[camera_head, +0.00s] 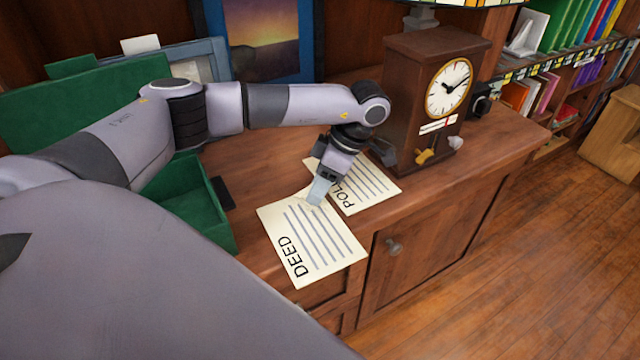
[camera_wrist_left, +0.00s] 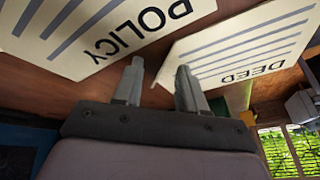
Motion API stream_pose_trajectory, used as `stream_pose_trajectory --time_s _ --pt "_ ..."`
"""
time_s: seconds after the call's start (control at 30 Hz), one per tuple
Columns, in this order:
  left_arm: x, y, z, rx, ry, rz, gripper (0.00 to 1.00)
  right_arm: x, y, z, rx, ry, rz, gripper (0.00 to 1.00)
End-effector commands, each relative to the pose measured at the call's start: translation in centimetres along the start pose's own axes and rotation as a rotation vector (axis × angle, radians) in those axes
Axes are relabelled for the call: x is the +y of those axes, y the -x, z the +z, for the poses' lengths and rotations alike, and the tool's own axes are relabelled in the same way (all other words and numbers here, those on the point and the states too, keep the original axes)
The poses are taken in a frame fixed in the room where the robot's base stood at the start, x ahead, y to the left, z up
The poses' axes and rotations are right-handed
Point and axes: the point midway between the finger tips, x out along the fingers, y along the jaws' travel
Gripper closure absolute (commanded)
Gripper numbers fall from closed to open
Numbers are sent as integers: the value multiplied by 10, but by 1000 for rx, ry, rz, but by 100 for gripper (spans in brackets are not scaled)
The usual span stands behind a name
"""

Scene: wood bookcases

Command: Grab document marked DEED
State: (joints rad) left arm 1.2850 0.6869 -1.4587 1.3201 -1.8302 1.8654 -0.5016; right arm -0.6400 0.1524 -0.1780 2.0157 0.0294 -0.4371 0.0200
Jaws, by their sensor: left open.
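The DEED document (camera_head: 318,247) is a cream sheet with printed lines. It lies on the wooden cabinet top, its near end reaching past the front edge. It also shows in the left wrist view (camera_wrist_left: 245,45). My left gripper (camera_head: 318,192) is over the far edge of this sheet, pointing down. In the left wrist view the gripper (camera_wrist_left: 158,75) has its two fingers apart, with one finger at the DEED sheet's edge. I cannot tell whether it touches the paper. The POLICY document (camera_head: 365,185) lies just behind and right, partly hidden by my gripper. My right gripper is not in view.
A wooden clock (camera_head: 410,95) stands right of the POLICY sheet. An open green box (camera_head: 215,215) sits left of the documents. A framed picture (camera_head: 262,40) leans behind my left arm. The cabinet top (camera_head: 480,150) is clear at the right front.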

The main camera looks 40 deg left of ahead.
Motion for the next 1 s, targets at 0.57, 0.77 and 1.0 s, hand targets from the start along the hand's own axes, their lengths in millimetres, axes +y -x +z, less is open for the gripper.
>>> stream_pose_trajectory --time_s 0.57,0.77,1.0 --pt "0 70 1 -1 -1 1 59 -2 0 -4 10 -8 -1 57" --pt "-1 71 0 -1 -1 0 59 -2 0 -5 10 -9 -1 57" --pt "-1 70 2 -5 -4 -2 67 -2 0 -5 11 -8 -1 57"
